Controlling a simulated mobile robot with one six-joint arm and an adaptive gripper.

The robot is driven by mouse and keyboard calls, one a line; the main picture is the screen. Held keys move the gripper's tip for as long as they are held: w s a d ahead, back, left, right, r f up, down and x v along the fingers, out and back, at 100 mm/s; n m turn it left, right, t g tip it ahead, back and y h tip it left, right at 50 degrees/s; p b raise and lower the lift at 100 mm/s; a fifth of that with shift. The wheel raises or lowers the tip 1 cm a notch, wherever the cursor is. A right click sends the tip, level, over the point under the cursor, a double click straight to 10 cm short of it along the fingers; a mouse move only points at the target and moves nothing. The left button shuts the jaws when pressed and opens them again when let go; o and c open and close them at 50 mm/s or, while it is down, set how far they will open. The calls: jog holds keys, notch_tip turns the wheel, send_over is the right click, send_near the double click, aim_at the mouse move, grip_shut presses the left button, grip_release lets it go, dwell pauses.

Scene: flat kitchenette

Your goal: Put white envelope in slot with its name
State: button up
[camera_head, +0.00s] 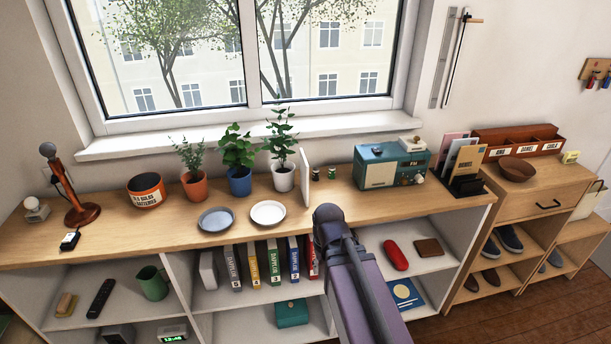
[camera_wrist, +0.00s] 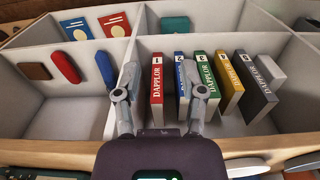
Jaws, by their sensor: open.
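In the head view, several envelopes stand upright in a dark holder (camera_head: 467,186) at the right end of the long sideboard. A pale, whitish envelope (camera_head: 452,152) is among them, between a pink one and a tan one, partly covered. Behind and to the right is a reddish-brown sorter (camera_head: 520,139) with three labelled slots; the names are too small to read surely. My gripper (camera_wrist: 160,70) is open and empty in the wrist view, facing the sideboard's lower shelves, apart from the envelopes. It is not visible in the head view.
A teal radio (camera_head: 390,166) stands left of the holder. A brown bowl (camera_head: 517,170) sits before the sorter. A thin white upright panel (camera_head: 305,175), plants and plates occupy the sideboard's middle. Numbered books (camera_wrist: 205,80) stand below. The wood top between panel and radio is largely clear.

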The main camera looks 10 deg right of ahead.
aim_at(304, 157)
jog(key=w+r+t+p, duration=0.2)
jog(key=w+r+p, duration=0.9)
jog(key=r+p, duration=0.2)
jog(key=w+r+t+p, duration=0.2)
jog(key=w+r+p, duration=1)
jog(key=r, duration=0.4)
jog(key=shift+w+a+p, duration=0.25)
jog(key=shift+a+p, duration=0.05)
jog(key=shift+p, duration=0.5)
jog(key=shift+f, duration=0.2)
jog(key=b+x, duration=0.8)
jog(key=shift+w+f, duration=0.1)
jog(key=shift+w, duration=0.1)
jog(key=shift+f, duration=0.1)
jog(key=shift+b+x, duration=2.45)
jog(key=shift+x, duration=0.05)
jog(key=shift+f, duration=0.3)
grip_shut()
